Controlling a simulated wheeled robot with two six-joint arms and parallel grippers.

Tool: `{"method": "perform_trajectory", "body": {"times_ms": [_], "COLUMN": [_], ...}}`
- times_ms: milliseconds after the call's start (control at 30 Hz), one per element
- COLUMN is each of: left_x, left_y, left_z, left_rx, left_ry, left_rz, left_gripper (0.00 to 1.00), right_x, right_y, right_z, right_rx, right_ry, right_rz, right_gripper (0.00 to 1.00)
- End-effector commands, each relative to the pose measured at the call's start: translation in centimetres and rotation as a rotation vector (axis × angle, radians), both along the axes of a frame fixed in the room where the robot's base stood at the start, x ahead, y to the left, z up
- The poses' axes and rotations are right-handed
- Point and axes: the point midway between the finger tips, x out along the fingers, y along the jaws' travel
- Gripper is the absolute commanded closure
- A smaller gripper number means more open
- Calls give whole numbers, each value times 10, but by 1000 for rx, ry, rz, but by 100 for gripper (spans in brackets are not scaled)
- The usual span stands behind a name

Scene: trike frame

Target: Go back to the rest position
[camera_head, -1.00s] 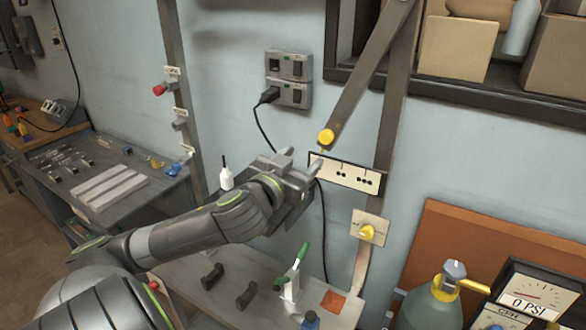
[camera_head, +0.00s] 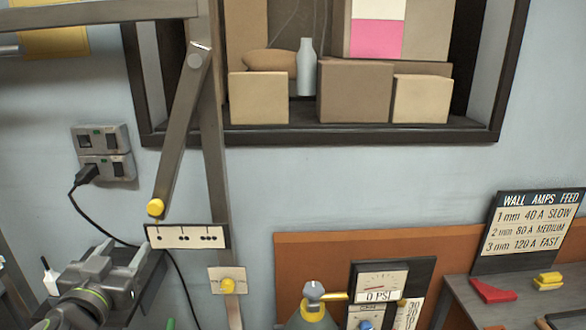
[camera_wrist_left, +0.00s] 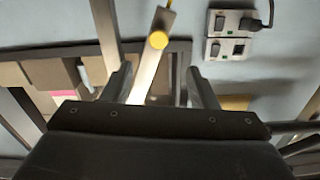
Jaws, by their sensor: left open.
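My left gripper (camera_head: 122,252) is at the lower left of the head view, with its arm coming in from the bottom left corner. Its fingers are spread and hold nothing. In the left wrist view the two fingers (camera_wrist_left: 160,76) stand apart with only background between them. A grey lever with a yellow knob (camera_head: 155,207) hangs above and right of the gripper in the head view. The knob also shows in the left wrist view (camera_wrist_left: 158,40), above the gap between the fingers. A white plate with black dots (camera_head: 187,236) is just right of the gripper. My right gripper is not in view.
A metal post (camera_head: 216,170) rises beside the lever. A socket pair (camera_head: 104,153) with a plugged black cable is on the wall. A dark-framed shelf (camera_head: 320,137) holds boxes. A yellow knob (camera_head: 228,285), a gauge (camera_head: 380,282) and a signboard (camera_head: 530,228) are to the right.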

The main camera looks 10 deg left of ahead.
Motion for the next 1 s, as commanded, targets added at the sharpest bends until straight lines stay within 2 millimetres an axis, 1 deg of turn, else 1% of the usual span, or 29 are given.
{"method": "perform_trajectory", "body": {"times_ms": [67,133,167,267,300,367,400,467,500,600,700,800,867,1000], "left_x": [-3,-9,-13,-34,-45,-63,-77,-98,-112,-147,-179,-209,-226,-214], "left_y": [2,5,6,8,8,4,0,-8,-14,-33,-54,-76,-90,-84], "left_z": [-12,-34,-46,-97,-119,-152,-172,-201,-218,-254,-281,-301,-311,-351], "left_rx": [-8,-18,-22,-39,-45,-56,-62,-74,-82,-107,-135,-166,-188,-182], "left_ry": [31,90,125,280,351,463,538,650,722,886,1025,1147,1213,1237], "left_rz": [16,45,60,116,134,155,164,166,165,142,105,56,21,16], "left_gripper": [47,47,47,47,47,47,47,47,47,47,47,47,47,47], "right_x": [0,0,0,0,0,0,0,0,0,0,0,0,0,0], "right_y": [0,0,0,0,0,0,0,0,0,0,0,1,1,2], "right_z": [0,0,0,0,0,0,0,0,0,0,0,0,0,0], "right_rx": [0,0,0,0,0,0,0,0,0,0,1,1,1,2], "right_ry": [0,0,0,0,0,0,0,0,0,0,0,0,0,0], "right_rz": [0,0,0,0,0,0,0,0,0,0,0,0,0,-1], "right_gripper": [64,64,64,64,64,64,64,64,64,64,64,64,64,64]}}
